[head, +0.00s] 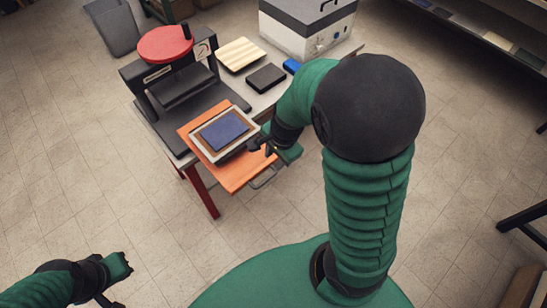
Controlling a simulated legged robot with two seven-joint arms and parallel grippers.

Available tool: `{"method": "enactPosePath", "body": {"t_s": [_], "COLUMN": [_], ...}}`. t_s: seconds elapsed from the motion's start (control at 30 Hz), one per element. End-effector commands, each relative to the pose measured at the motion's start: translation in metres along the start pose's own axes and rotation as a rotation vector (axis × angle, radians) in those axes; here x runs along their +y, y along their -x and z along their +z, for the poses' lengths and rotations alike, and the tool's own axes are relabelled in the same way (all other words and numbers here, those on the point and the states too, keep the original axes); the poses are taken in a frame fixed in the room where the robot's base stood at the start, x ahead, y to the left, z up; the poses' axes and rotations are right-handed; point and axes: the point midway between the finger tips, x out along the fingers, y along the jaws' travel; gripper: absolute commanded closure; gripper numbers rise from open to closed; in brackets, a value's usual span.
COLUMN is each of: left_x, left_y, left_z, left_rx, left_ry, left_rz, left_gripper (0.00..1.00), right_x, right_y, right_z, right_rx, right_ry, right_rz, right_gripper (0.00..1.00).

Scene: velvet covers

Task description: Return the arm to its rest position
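My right arm, in a green ribbed sleeve with a large black joint, rises in front and bends over toward the table. Its gripper (258,146) is at the right edge of a pale tray (243,103) with a brown layer and a dark blue cover (224,130) on it. The tray rests on an orange board (241,174). The fingers are small and dark here, so I cannot tell whether they touch the tray or are closed. My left gripper (116,285) hangs low at the lower left, over the floor and away from the table; its finger gap is unclear.
A press with a red round top (165,44) stands behind the tray. A wooden slatted block (240,54), a black block (266,78) and a blue item (292,66) lie nearby. A grey-white machine (304,27) stands at the back. Floor at left is clear.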

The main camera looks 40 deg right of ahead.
Motion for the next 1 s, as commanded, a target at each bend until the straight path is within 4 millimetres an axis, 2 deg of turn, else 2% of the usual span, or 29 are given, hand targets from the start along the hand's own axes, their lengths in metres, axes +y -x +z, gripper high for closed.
{"method": "enactPosePath", "body": {"t_s": [0.37, 0.47, 0.6, 0.7, 0.8, 1.0], "left_x": [0.000, 0.000, 0.000, 0.000, 0.000, 0.000], "left_y": [-0.001, -0.001, -0.001, -0.001, -0.001, -0.001], "left_z": [0.000, 0.000, 0.000, 0.000, 0.000, 0.000], "left_rx": [0.000, 0.000, 0.000, 0.000, 0.000, 0.000], "left_ry": [0.000, 0.000, 0.000, 0.000, 0.000, 0.000], "left_rz": [0.000, 0.000, 0.000, 0.000, 0.000, 0.000], "left_gripper": [1.00, 1.00, 1.00, 1.00, 1.00, 1.00], "right_x": [0.001, 0.006, 0.019, 0.026, 0.029, 0.028], "right_y": [-0.001, 0.002, 0.011, 0.016, 0.018, 0.018], "right_z": [0.002, 0.020, 0.061, 0.079, 0.085, 0.086], "right_rx": [-0.001, -0.011, 0.000, 0.027, 0.041, 0.041], "right_ry": [0.018, 0.257, 0.939, 1.326, 1.492, 1.502], "right_rz": [0.000, 0.000, -0.012, -0.017, -0.015, -0.015], "right_gripper": [0.66, 0.66, 0.66, 0.66, 0.66, 0.66]}}
